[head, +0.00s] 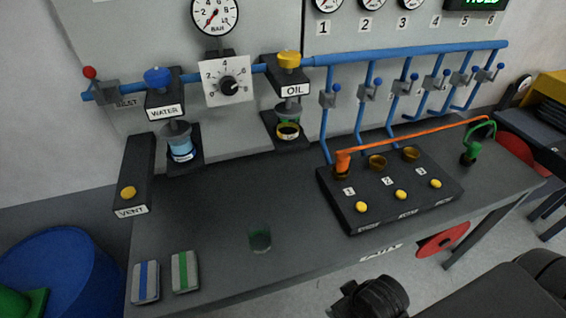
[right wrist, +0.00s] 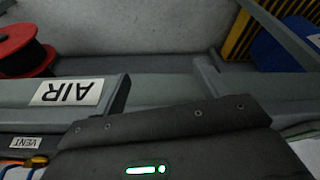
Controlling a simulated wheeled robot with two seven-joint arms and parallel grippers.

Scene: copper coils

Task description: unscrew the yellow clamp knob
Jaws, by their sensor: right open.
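A yellow knob (head: 289,59) tops the black OIL clamp block (head: 292,75) on the wall panel in the head view. Below it hangs a grey fitting, with a dark cup (head: 288,131) with a yellow band beneath. A matching blue knob (head: 158,77) tops the WATER block. No knob shows in that view. My left gripper is in neither view.
A black box (head: 390,185) with several yellow buttons and an orange pipe stands on the grey bench (head: 215,215). A blue pipe (head: 420,53) with several valves crosses the panel.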

